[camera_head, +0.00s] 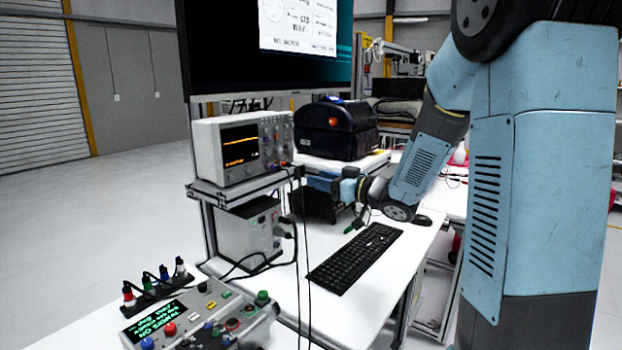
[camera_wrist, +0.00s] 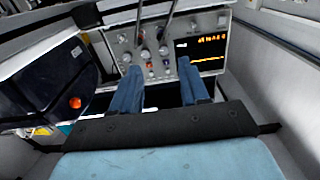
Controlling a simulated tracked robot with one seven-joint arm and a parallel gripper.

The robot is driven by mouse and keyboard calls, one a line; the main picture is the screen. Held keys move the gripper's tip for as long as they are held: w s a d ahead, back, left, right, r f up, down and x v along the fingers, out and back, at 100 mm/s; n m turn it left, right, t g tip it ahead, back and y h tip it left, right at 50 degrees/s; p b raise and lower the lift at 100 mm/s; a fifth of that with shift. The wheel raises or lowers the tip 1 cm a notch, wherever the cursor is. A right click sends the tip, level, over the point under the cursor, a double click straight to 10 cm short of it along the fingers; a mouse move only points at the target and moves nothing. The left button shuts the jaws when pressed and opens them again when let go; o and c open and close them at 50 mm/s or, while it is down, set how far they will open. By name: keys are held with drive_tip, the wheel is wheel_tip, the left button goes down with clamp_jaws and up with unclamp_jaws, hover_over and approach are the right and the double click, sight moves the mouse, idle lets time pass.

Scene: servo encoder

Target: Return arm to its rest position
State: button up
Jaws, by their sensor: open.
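My gripper (camera_head: 318,182) is at the end of my blue arm, reaching over the white bench just right of the oscilloscope (camera_head: 206,151). In the wrist view, the two blue fingers of my gripper (camera_wrist: 160,88) are spread apart with nothing between them. They point toward the oscilloscope's front panel (camera_wrist: 222,78) with its knobs and lit screen. I cannot tell whether the fingertips touch the panel or its cables.
A black printer-like box (camera_head: 337,128) stands close behind my gripper. Dark cables hang from the oscilloscope near it. A keyboard (camera_head: 368,258), a mouse (camera_head: 422,220) and a control box (camera_head: 205,325) are on the bench (camera_head: 330,318). A monitor (camera_head: 225,60) hangs above. Open floor lies left.

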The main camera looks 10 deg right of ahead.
drive_tip(key=s+d+r+m+h, duration=0.5)
drive_tip(key=s+d+m+h, duration=0.25)
drive_tip(key=d+h, duration=0.45)
drive_tip(key=s+a+f+g, duration=0.1)
drive_tip(key=s+g, duration=0.1)
drive_tip(key=s, duration=0.6)
drive_tip(key=s+a+f+m+g, duration=0.1)
drive_tip(key=s+f+g, duration=0.1)
drive_tip(key=s, duration=0.6)
drive_tip(key=s+a+f+g, duration=0.1)
drive_tip(key=s+g, duration=0.2)
drive_tip(key=s, duration=0.5)
drive_tip(key=shift+a+f+h, duration=0.2)
drive_tip(key=shift+a+h, duration=0.15)
drive_tip(key=shift+h, duration=0.05)
drive_tip(key=shift+m, duration=0.25)
drive_tip(key=shift+c, duration=0.2)
